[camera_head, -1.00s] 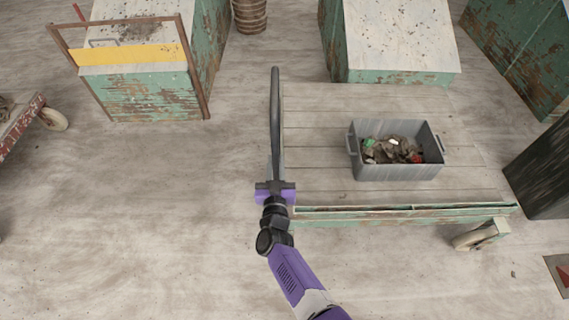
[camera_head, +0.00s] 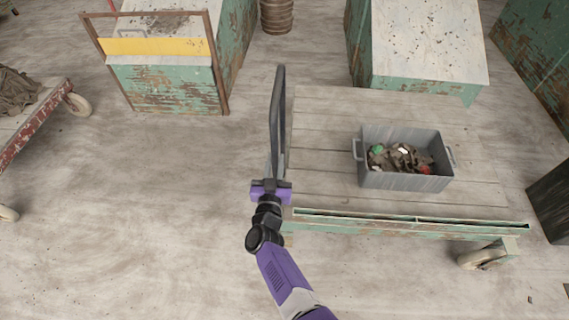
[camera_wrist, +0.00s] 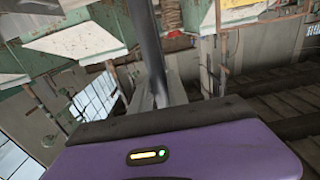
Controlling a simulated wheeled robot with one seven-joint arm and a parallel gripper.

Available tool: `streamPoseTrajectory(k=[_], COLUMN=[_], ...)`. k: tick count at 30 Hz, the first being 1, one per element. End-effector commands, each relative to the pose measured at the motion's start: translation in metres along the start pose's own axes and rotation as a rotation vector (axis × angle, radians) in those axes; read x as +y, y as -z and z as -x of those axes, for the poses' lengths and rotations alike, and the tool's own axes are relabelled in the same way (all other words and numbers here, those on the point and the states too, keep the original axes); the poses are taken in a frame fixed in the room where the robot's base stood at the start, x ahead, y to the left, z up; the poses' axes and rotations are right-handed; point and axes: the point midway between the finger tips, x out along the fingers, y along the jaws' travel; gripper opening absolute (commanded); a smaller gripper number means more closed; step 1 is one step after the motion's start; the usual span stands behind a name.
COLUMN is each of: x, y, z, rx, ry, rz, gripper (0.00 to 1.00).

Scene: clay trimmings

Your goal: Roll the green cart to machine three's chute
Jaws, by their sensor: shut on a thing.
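The green cart (camera_head: 310,150) has a plank deck and a worn green side rail, with a pale caster at its front right. Its dark handle (camera_head: 277,110) stands at the deck's left end. My gripper (camera_head: 271,186) is shut on the near part of the handle; the bar also rises from the jaws in the wrist view (camera_wrist: 150,60). A grey bin (camera_head: 405,182) of clay scraps sits on the deck. A green chute housing (camera_head: 430,84) with a pale sloped top stands just beyond the cart's far edge. I cannot read any machine number.
Another green housing (camera_head: 170,90) with a yellow-barred frame stands at the upper left. A red cart (camera_head: 40,119) with a dark heap is at the left edge. A dark block (camera_head: 553,200) stands close to the cart's right end. Floor at lower left is clear.

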Motion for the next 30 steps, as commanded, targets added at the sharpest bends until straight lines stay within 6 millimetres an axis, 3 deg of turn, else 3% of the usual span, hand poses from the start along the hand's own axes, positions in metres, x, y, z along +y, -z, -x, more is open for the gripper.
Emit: streamPoseTrajectory(k=[1,15,26,30], x=[-0.009,-0.046,-0.045,-0.053], y=[-0.001,0.0,0.0,-0.001], z=[0.0,0.0,0.0,0.0], rx=[0.002,0.002,0.002,0.003], ry=[0.008,0.005,-0.004,-0.003], rz=[0.0,0.0,0.001,0.0], gripper=[0.0,0.0,0.0,0.0])
